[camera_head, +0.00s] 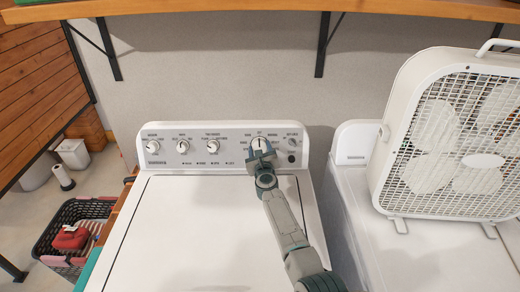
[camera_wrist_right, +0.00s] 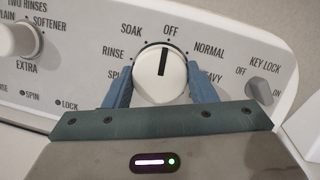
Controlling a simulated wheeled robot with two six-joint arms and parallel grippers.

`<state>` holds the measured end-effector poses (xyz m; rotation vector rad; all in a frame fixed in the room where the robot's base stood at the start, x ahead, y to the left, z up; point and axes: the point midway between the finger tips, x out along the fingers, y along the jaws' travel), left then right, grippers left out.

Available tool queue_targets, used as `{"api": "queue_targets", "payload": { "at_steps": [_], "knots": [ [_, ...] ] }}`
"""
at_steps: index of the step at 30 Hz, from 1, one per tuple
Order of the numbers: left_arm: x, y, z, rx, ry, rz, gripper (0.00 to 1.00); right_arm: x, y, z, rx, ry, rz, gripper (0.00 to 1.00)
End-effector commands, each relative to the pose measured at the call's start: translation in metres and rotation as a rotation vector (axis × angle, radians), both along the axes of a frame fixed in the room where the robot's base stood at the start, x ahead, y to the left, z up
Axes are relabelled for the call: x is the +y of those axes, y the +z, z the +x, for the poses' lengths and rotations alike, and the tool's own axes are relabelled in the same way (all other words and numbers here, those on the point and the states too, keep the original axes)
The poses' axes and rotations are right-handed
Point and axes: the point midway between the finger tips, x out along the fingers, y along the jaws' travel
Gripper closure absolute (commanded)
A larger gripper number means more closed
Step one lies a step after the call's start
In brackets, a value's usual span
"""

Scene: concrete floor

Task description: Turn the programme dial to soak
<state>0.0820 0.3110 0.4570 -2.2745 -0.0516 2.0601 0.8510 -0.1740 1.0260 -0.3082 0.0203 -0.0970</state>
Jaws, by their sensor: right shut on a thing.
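The programme dial (camera_wrist_right: 158,88) is a white round knob with a black pointer line, on the washer's light control panel (camera_head: 222,141). In the right wrist view its pointer stands nearly upright, at about OFF. The SOAK label (camera_wrist_right: 131,30) is just left of OFF, with RINSE further left. My right gripper (camera_wrist_right: 161,78) is shut on the dial, one blue finger on each side. In the head view my right gripper (camera_head: 262,153) covers the lower part of the dial (camera_head: 259,143). My left gripper is not in view.
Other knobs (camera_head: 183,146) sit to the left on the panel, and a key lock knob (camera_wrist_right: 260,90) sits to the right. The washer lid (camera_head: 190,235) is clear. A white box fan (camera_head: 387,165) stands on the neighbouring machine. A basket (camera_head: 47,243) is at lower left.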

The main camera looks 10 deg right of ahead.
Motion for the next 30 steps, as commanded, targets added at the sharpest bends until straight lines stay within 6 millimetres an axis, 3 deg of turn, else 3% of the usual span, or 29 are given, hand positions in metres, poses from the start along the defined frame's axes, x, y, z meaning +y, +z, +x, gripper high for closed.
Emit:
{"api": "queue_targets", "payload": {
  "at_steps": [18,30],
  "knots": [
    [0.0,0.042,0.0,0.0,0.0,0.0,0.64,-0.002,0.003,0.0,0.088,0.138,-0.42,0.72],
    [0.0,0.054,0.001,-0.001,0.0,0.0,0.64,-0.002,0.001,0.0,0.119,0.191,-0.574,0.72]
  ]
}}
